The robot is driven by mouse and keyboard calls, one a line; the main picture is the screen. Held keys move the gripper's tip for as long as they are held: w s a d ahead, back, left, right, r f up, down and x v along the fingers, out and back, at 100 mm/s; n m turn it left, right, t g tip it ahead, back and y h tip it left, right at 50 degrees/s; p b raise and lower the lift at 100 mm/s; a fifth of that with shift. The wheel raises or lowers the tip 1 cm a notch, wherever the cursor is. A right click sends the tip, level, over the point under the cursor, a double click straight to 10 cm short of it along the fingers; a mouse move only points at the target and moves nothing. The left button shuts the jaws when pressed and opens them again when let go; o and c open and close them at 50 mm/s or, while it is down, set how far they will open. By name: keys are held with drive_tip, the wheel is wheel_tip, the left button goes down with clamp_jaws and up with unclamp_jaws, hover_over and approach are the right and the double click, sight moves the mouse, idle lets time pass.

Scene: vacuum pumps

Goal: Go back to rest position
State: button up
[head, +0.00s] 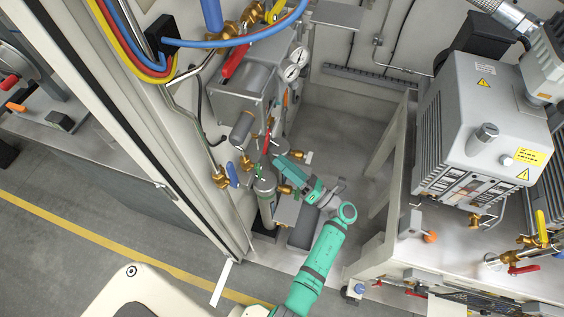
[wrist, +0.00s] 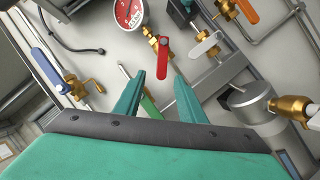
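My gripper (wrist: 159,78) shows in the wrist view as two teal fingers standing apart, with nothing held between them. In the head view, my gripper (head: 281,162) is on the teal arm, reaching in among the valves and pipes of the left-hand cabinet. In the wrist view a red valve handle (wrist: 171,63) shows between and beyond the fingertips. A green handle (wrist: 150,108) shows through the gap lower down. I cannot tell whether the fingers touch either one.
Close around my gripper are a blue handle (wrist: 48,68), an orange handle (wrist: 248,10), a white handle (wrist: 205,45) and a pressure gauge (wrist: 130,10). A grey vacuum pump (head: 480,130) stands on a bench at right. The cabinet's door-frame edge (head: 160,150) is at left. Open floor (head: 335,130) lies between.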

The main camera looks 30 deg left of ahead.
drive_tip(key=shift+s, duration=0.1)
idle(0.3)
drive_tip(key=s+d+r+n+t+h, duration=0.2)
drive_tip(key=s+d+n+t+h, duration=0.5)
drive_tip(key=s+d+n+h, duration=0.3)
drive_tip(key=s+d+r+n+t+h, duration=0.3)
drive_tip(key=s+d+n+t+h, duration=0.4)
drive_tip(key=s+n, duration=1.1)
drive_tip(key=d+n+h, duration=0.1)
drive_tip(key=d+h, duration=0.3)
drive_tip(key=d, duration=0.3)
drive_tip(key=shift+d+r+h, duration=0.2)
drive_tip(key=shift+d+h, duration=0.1)
drive_tip(key=shift+s+r+g, duration=0.1)
drive_tip(key=shift+s+g, duration=0.2)
drive_tip(key=shift+s, duration=0.15)
drive_tip(key=shift+c, duration=0.7)
